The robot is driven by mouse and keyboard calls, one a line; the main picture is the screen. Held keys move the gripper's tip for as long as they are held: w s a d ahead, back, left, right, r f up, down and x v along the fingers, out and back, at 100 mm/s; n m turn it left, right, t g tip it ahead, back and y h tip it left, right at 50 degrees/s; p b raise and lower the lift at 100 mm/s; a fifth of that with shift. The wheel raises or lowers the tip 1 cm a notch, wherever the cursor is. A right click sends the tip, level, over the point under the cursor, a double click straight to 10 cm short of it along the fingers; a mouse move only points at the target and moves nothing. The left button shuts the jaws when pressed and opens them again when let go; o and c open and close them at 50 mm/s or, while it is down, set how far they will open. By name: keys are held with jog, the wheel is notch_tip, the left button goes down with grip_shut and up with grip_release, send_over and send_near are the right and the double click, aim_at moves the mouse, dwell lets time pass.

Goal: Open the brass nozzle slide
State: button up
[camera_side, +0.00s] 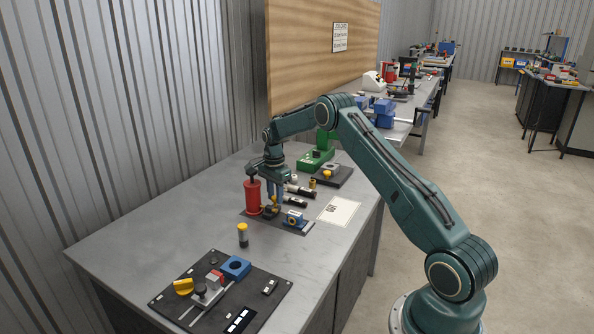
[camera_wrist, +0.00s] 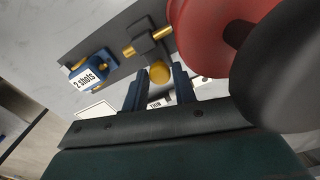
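The brass nozzle slide shows in the wrist view as a round brass knob (camera_wrist: 160,74) and a brass rod (camera_wrist: 135,49) through a dark block. In the side view it is small and partly hidden at the foot of a red cylinder (camera_side: 252,198). My gripper (camera_wrist: 159,82) points down beside that cylinder, its two blue fingers apart. The round knob appears between or just beyond the fingertips; I cannot tell whether they touch it. In the side view my gripper (camera_side: 274,204) is low over the dark base plate (camera_side: 302,228).
The red cylinder with its dark top stands close beside my gripper. A blue block labelled "2 shots" (camera_wrist: 90,70) is on the other side. Dark rods lie behind. A yellow-capped vial (camera_side: 243,235) and a black fixture board (camera_side: 262,307) are nearer the camera.

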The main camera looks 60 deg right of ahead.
grip_shut()
jog(key=shift+s, duration=0.2)
jog(key=o, duration=0.5)
grip_release()
jog(key=shift+r, duration=0.15)
notch_tip(320, 180, up, 14)
jog(key=shift+f, duration=0.25)
